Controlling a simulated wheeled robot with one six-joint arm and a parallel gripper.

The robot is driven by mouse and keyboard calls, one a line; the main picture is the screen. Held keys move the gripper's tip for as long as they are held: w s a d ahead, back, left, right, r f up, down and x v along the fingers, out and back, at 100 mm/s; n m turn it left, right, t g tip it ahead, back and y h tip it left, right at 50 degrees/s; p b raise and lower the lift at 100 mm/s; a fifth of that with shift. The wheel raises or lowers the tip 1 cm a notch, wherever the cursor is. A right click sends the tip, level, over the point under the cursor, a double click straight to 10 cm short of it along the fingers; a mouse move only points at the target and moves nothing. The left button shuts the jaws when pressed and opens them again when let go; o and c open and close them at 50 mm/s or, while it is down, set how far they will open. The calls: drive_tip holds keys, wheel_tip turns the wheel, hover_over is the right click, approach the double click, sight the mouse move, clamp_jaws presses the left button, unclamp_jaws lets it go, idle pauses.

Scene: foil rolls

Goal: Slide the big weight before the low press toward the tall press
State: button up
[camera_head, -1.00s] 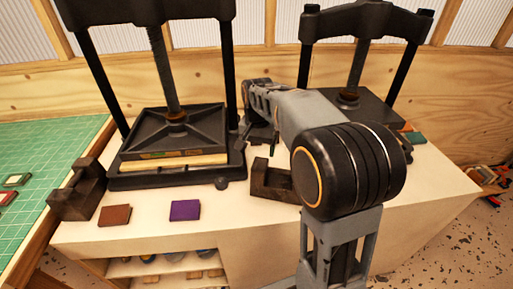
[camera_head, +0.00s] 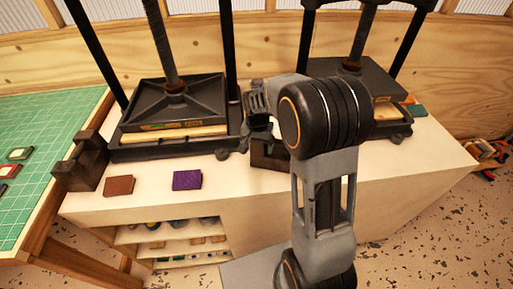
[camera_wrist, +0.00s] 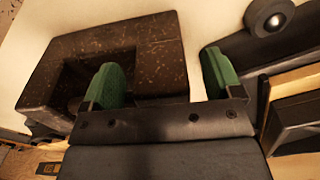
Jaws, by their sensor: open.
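A dark brown, notched metal weight (camera_head: 268,156) sits on the pale bench top between the two presses, mostly behind my arm in the head view. In the wrist view the weight (camera_wrist: 155,50) fills the upper left. My gripper (camera_head: 256,132) is open over it. One green fingertip is over the weight's hollow and the other is beyond its outer side, with a thick wall between them (camera_wrist: 160,80). Contact cannot be told. The left press (camera_head: 175,105) holds a board under its plate. The right press (camera_head: 350,85) is partly hidden by my arm.
A second dark weight (camera_head: 82,165) stands at the bench's left end. A brown block (camera_head: 119,185) and a purple block (camera_head: 187,180) lie near the front edge. In the wrist view, the press base with a round knob (camera_wrist: 272,18) is close to the right fingertip.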

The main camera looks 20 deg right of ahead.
drive_tip(key=shift+f, duration=0.85)
drive_tip(key=shift+c, duration=0.5)
clamp_jaws()
